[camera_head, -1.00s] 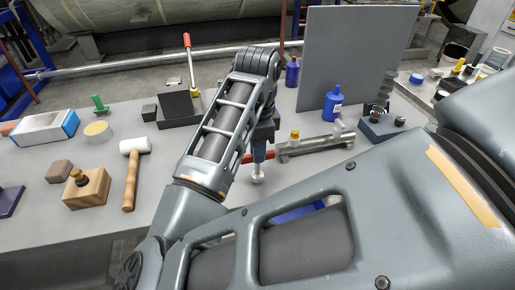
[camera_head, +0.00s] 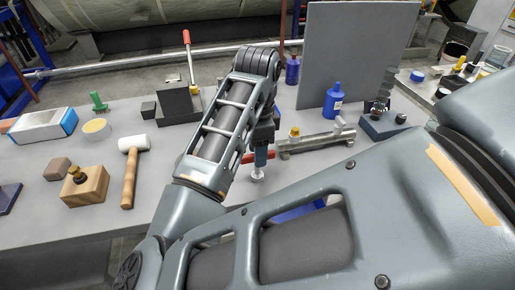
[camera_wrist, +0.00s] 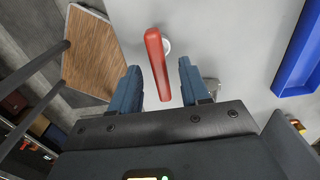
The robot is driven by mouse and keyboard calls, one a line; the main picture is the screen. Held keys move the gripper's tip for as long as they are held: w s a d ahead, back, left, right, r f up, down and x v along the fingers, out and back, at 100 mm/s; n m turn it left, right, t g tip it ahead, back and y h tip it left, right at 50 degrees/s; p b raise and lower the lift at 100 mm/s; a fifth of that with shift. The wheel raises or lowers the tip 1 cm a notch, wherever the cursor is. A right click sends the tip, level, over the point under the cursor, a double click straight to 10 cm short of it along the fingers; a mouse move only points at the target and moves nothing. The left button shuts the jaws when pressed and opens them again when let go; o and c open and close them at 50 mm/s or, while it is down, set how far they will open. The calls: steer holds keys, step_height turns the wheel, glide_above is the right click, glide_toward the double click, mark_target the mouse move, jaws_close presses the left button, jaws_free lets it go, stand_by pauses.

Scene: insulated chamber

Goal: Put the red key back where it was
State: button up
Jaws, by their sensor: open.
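The red key (camera_wrist: 157,62) shows in the wrist view as a long red bar, with a pale round piece beside its far part. It lies between the two blue-grey fingers of my gripper (camera_wrist: 160,72), with a gap on each side. My gripper is open around it and points down at the grey table. In the head view red parts of the key (camera_head: 262,155) show beside my gripper (camera_head: 259,160), and my arm hides much of this spot. A silvery rod end (camera_head: 257,174) shows just below.
A grey metal bar fixture (camera_head: 315,142) stands right of my gripper. A blue tray (camera_wrist: 300,55) lies to the right in the wrist view. A mallet (camera_head: 131,170) and wooden block (camera_head: 88,188) lie left. A tall grey panel (camera_head: 355,50) stands behind.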

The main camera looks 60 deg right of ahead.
steer(key=shift+r, duration=0.1)
step_height(320, 180, up, 8)
steer(key=shift+f, duration=0.2)
stand_by(0.3)
